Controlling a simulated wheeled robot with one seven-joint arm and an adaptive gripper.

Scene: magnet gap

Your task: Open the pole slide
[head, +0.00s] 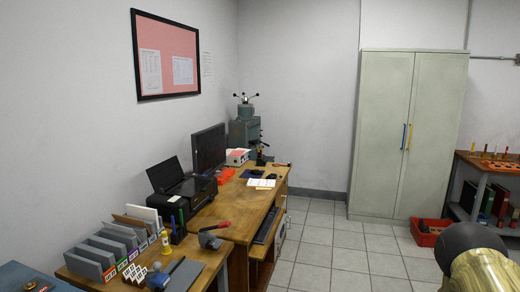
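I cannot make out a pole slide for certain. A grey machine (243,130) with a dark spoked handle on top stands at the far end of the desks against the back wall. It is small in the picture and its moving parts are too small to tell apart. A grey fixture with a red-tipped lever (212,238) sits on the nearer desk. My gripper is not in view. A rounded black and brass-coloured part at the bottom right is cut off by the frame, and it may be part of my arm.
Wooden desks (238,222) run along the left wall with a monitor (209,149), a printer (182,186) and file holders (112,248). A closed cabinet (408,135) stands at the back. A red crate (428,232) lies before it. The tiled floor (340,262) between is clear.

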